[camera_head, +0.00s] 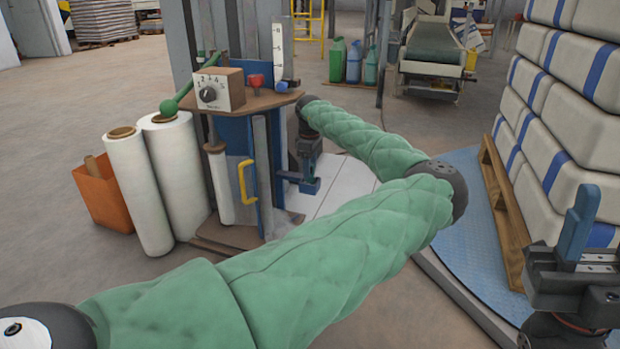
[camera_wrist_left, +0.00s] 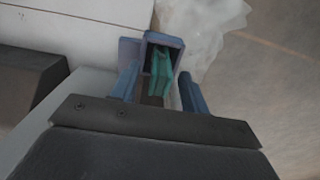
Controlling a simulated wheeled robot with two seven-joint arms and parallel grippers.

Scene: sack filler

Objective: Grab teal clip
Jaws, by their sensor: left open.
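The teal clip (camera_wrist_left: 160,66) sits within a small blue-purple square holder (camera_wrist_left: 178,42) in the left wrist view. My left gripper (camera_wrist_left: 161,92) is open, with one blue finger on each side, just short of the holder. The clip lies between the lines of the fingers, and no grip on it shows. In the head view my left gripper (camera_head: 306,181) hangs pointing down beside the filler post, and the clip cannot be made out there. My right gripper (camera_head: 583,235) is at the lower right, away from the filler; its opening is unclear.
A filler stand with a dial box (camera_head: 218,91) and a yellow handle (camera_head: 246,182) stands left of my left gripper. White rolls (camera_head: 140,195) and an orange bin (camera_head: 101,193) stand farther left. Stacked sacks (camera_head: 566,130) on a pallet fill the right. Translucent plastic (camera_wrist_left: 205,35) lies beside the holder.

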